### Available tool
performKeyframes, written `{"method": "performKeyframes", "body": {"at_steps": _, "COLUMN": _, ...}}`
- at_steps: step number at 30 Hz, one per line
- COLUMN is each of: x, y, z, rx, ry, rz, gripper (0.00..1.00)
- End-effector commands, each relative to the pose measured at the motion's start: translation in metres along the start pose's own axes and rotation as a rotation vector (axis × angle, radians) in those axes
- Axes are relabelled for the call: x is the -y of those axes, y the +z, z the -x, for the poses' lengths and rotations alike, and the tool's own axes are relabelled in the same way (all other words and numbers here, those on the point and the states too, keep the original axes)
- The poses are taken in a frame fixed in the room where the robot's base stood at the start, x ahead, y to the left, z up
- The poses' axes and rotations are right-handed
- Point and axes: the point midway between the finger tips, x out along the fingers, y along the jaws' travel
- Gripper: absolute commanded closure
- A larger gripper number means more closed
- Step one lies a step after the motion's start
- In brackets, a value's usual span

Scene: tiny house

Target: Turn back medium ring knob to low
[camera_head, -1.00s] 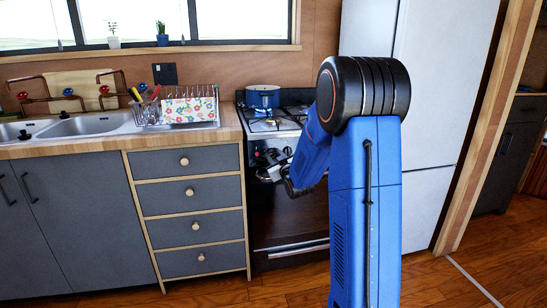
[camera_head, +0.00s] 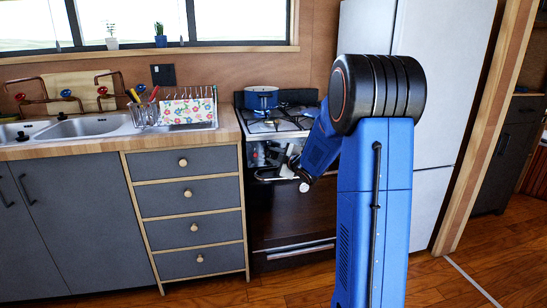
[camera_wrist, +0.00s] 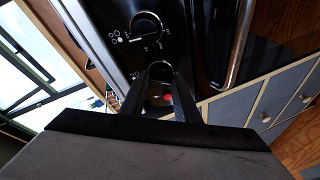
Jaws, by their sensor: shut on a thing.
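The stove (camera_head: 290,205) stands between the drawers and the fridge, with a row of dark knobs on its front panel. My gripper (camera_head: 266,172) is at the left part of that panel. In the wrist view my gripper (camera_wrist: 160,82) has its two fingers on either side of a dark knob (camera_wrist: 160,68) and is shut on it. The fingers hide most of this knob and its markings. Another knob (camera_wrist: 146,27), with white markings around it, is free beyond the fingertips. I cannot tell which ring the held knob serves.
A blue pot (camera_head: 261,98) stands on a back ring of the stove. The oven handle (camera_wrist: 233,45) runs close to the right of my fingers. The counter with a dish rack (camera_head: 188,108) is left of the stove, and the fridge (camera_head: 440,60) is to the right.

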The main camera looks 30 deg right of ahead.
Motion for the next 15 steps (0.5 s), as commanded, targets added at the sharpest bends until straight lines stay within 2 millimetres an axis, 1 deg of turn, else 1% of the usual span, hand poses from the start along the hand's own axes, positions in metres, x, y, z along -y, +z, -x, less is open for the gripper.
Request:
{"method": "performKeyframes", "body": {"at_steps": 6, "x": 0.0006, "y": 0.0001, "z": 0.0001, "rx": 0.0, "ry": -0.02, "rz": 0.052, "gripper": 0.94}}
{"method": "performKeyframes", "body": {"at_steps": 15, "x": 0.0009, "y": 0.0001, "z": 0.0001, "rx": 0.0, "ry": -0.026, "rz": 0.065, "gripper": 0.94}}
